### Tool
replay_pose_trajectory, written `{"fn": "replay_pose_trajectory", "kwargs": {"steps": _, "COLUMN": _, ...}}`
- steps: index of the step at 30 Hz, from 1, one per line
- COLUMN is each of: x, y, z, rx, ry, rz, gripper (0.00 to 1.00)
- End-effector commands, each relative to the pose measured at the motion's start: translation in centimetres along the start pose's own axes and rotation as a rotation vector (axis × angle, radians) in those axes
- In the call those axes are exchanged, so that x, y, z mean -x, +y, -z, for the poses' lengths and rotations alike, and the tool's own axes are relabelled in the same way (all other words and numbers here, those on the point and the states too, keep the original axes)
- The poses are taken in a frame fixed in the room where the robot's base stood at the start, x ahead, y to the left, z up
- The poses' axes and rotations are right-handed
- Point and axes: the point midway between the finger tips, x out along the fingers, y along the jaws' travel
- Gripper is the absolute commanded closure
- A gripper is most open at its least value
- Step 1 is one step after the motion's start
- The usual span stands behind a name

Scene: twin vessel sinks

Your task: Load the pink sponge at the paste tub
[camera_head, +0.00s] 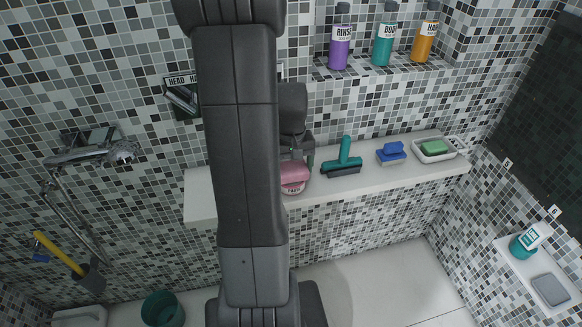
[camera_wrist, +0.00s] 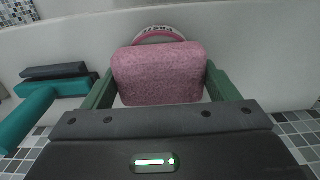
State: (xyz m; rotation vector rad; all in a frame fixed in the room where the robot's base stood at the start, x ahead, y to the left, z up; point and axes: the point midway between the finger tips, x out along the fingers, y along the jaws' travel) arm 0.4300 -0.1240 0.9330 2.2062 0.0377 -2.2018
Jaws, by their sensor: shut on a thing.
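The pink sponge (camera_wrist: 160,73) is held between the two green fingers of my gripper (camera_wrist: 160,84) in the wrist view. It also shows in the head view (camera_head: 293,173), over the white shelf. The paste tub (camera_head: 293,188) is round with a pink inside and dark lettering on its rim. In the wrist view the tub (camera_wrist: 158,32) sits just beyond the sponge, and the sponge hides its near part. Whether the sponge touches the paste, I cannot tell. My arm hides the left part of the shelf in the head view.
The white shelf (camera_head: 375,172) also holds a teal squeegee (camera_head: 345,157), a blue brush (camera_head: 391,153) and a green soap in a white dish (camera_head: 434,148). The squeegee lies close to the right of my gripper. Bottles stand in the niche above, including a purple one (camera_head: 340,45).

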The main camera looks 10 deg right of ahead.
Motion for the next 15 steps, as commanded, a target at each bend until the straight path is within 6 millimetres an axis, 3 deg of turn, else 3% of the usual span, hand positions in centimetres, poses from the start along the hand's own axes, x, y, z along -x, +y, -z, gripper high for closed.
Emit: {"fn": "replay_pose_trajectory", "kwargs": {"steps": 15, "x": 0.6, "y": -0.03, "z": -0.09, "rx": -0.001, "ry": -0.003, "rz": 0.001, "gripper": 0.37}}
